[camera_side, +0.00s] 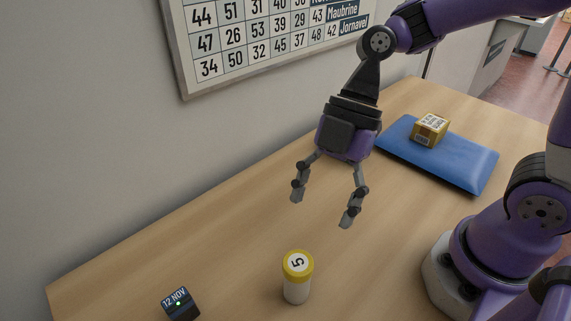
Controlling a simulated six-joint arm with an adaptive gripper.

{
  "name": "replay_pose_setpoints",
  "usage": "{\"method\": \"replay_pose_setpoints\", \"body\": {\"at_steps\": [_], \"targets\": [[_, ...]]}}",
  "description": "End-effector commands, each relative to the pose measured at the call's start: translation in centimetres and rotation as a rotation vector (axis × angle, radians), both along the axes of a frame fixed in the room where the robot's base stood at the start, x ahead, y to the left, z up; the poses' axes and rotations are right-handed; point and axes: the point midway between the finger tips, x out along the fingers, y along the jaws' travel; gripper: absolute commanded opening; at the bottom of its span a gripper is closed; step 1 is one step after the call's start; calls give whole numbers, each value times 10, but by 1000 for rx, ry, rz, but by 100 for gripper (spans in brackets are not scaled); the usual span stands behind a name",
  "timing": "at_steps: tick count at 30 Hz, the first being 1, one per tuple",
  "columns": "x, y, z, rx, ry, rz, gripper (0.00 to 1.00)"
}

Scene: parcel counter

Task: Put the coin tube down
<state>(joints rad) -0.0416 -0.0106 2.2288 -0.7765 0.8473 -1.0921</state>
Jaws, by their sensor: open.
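The coin tube (297,289) stands upright on the wooden counter near the bottom middle of the side view. It has a whitish body and a yellow cap with a white label marked 5. My gripper (322,212) is open and empty. It hangs above the counter, higher in the picture than the tube and a little to its right, with a clear gap between its fingertips and the cap. Nothing hides the tube.
A small dark block reading 12 NOV (180,303) sits at the left of the tube. A yellow parcel box (430,129) rests on a blue mat (466,170) at the back right. A wall chart (270,45) hangs behind. The wooden counter (225,240) is bare between them.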

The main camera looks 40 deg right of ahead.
Motion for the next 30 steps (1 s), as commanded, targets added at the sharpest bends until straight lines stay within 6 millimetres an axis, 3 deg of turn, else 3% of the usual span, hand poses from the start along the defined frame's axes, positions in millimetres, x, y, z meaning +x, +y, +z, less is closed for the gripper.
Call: {"method": "replay_pose_setpoints", "body": {"at_steps": [2,6,9,13,18,30], "targets": [[5,-16,9,-64,-7,-203,76],[12,-60,28,-149,-17,-793,76],[9,-92,41,-129,-22,-1210,76],[2,-123,53,-54,-20,-1592,76],[-2,-136,57,-5,-12,-1757,76],[-2,-135,57,-6,-12,-1753,76]]}}
